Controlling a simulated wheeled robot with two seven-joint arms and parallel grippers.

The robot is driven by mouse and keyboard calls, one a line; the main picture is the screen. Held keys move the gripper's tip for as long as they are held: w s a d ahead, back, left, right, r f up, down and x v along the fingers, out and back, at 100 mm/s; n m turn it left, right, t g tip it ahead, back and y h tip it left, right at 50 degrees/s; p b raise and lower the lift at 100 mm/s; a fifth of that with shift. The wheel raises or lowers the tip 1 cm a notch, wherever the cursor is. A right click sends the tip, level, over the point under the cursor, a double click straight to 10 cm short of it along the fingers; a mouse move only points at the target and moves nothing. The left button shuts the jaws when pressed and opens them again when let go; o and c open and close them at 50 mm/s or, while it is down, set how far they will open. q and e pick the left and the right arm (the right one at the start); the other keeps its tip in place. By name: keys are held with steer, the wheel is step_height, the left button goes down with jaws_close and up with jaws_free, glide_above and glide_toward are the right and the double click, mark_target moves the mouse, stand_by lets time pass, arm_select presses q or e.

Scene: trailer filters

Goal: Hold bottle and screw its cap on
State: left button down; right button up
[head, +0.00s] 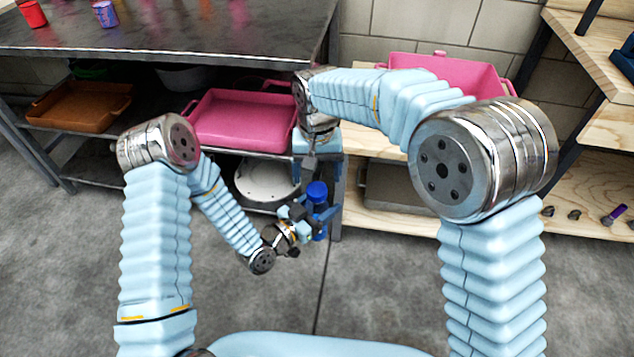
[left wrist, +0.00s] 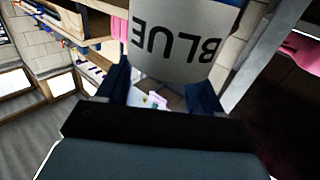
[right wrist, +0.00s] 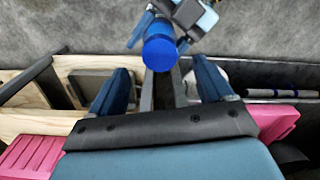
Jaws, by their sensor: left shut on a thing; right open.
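A bottle with a grey label reading "BLUE" (left wrist: 180,42) fills the top of the left wrist view, the letters upside down. My left gripper (head: 300,217) is shut on the bottle and holds it roughly upright in front of the shelf. The blue cap (head: 317,191) is at the bottle's top; it also shows in the right wrist view (right wrist: 160,50). I cannot tell how tightly it sits. My right gripper (right wrist: 163,78) is open and points down from above, its fingers on either side of the cap in that view, apparently not gripping it.
A dark metal table (head: 170,35) stands behind, with a red cup (head: 33,14) and a purple cup (head: 106,14) on top. Its shelf holds a pink tray (head: 240,122) and an orange tray (head: 80,105). A wooden shelf (head: 385,222) stands to the right. Concrete floor is clear.

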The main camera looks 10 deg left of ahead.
step_height(320, 180, up, 7)
stand_by(0.3)
steer(key=w+d+f+m, duration=0.1)
steer(key=d+f, duration=0.3)
steer(key=f, duration=0.3)
steer(key=w+d+f+m+y, duration=0.1)
steer(key=d+f, duration=0.3)
steer(key=f, duration=0.3)
steer(key=d+f+m, duration=0.1)
steer(key=d+f, duration=0.3)
steer(key=f, duration=0.4)
steer(key=s+d+f+y, duration=0.1)
steer(key=s+d+f, duration=0.1)
steer(key=s+f, duration=0.5)
steer(key=s+d+f+y, duration=0.2)
steer(key=s+f, duration=0.6)
steer(key=s, duration=0.6)
steer(key=shift+s+t, duration=0.15)
steer(key=shift+t, duration=0.15)
